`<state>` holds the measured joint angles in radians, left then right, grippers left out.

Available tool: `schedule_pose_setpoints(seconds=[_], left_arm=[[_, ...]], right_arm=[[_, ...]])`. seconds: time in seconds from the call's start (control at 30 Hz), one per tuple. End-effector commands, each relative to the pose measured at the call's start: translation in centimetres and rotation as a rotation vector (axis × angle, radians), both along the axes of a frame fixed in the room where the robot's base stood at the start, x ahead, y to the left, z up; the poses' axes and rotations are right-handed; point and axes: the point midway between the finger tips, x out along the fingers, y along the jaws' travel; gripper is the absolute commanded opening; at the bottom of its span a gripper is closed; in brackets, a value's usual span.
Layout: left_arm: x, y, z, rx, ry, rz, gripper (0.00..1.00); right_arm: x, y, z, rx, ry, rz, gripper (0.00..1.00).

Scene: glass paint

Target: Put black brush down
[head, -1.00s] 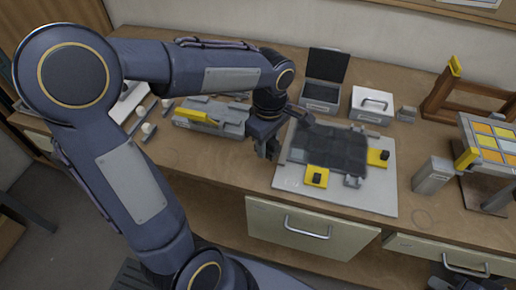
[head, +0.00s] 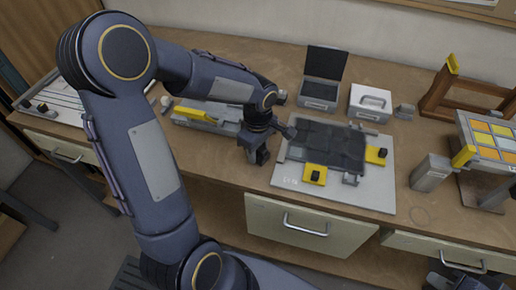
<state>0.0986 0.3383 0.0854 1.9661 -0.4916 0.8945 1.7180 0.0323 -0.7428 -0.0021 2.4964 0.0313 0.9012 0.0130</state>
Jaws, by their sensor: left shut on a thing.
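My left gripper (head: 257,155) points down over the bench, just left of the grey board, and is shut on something. The held thing is mostly hidden by the fingers and wrist, so I cannot make out the black brush clearly. A dark piece (head: 289,131) sticks out to the right of the wrist; I cannot tell if it is the brush or part of my arm. A dark blue part, perhaps of my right gripper (head: 456,282), is cut off at the bottom right edge; its fingers cannot be made out.
The grey board (head: 375,195) carries a dark glass panel (head: 325,146) with yellow clamps (head: 314,175). A grey holder with a yellow bar (head: 196,114) lies left of the gripper. An open box (head: 320,92) and a white box (head: 370,103) stand behind. A pale tray (head: 65,98) is far left.

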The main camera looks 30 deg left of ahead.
Motion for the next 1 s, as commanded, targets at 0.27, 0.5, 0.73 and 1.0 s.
schedule_pose_setpoints(seconds=[0.27, 0.5, 0.73, 1.0], left_arm=[[0.0, 0.0, -0.2, 0.0, 0.0, 0.0, 0.59], [0.0, 0.0, -0.1, 0.0, 0.0, 0.0, 0.59], [0.2, 0.0, 2.2, 0.001, -0.007, 0.001, 0.59], [0.2, 0.0, 8.2, 0.0, -0.008, 0.0, 0.59]], right_arm=[[0.0, 0.0, -0.2, 0.0, 0.0, 0.0, 0.0], [0.0, 0.0, -0.1, 0.0, 0.0, 0.0, 0.0], [0.0, 0.0, 0.1, 0.0, 0.0, 0.0, 0.0], [0.0, 0.0, 0.0, 0.0, 0.0, 0.0, 0.0]])
